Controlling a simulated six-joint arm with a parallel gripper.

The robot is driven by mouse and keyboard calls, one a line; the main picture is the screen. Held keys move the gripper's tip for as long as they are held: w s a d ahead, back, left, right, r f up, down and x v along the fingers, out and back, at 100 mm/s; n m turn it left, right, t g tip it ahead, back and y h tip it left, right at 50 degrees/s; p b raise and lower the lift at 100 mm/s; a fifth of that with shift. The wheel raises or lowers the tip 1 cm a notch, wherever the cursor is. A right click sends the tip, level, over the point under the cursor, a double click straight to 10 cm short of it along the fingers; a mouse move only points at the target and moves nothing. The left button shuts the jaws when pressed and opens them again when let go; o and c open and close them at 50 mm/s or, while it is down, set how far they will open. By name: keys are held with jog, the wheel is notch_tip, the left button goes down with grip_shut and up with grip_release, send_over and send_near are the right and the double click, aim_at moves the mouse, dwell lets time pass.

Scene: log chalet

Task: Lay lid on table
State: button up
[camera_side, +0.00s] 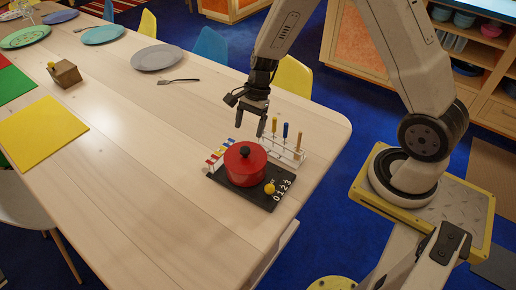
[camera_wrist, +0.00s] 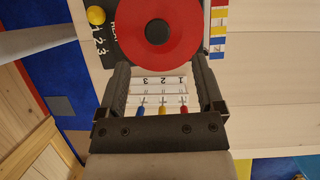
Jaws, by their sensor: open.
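A red pot with a red lid (camera_side: 246,152) stands on a black board (camera_side: 262,195) near the right end of the table (camera_side: 150,130). The lid has a black knob and sits on the pot. In the wrist view, the lid (camera_wrist: 158,32) shows from above at the top, its knob beyond the fingertips. My gripper (camera_side: 259,125) is open and empty, above and behind the pot, near the rack of screwdrivers. In the wrist view, the two fingers of my gripper (camera_wrist: 163,75) are apart, with the rack between and below them.
A white rack (camera_side: 285,152) holds several coloured-handled screwdrivers behind the pot. A grey plate (camera_side: 158,57), fork (camera_side: 178,81) and wooden block (camera_side: 65,73) lie farther off. The table's middle is clear.

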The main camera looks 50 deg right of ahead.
aim_at(245, 149)
jog(key=shift+x, duration=1.25)
jog(key=shift+f, duration=0.1)
jog(key=shift+x, duration=2.45)
jog(key=shift+s, duration=0.15)
grip_shut()
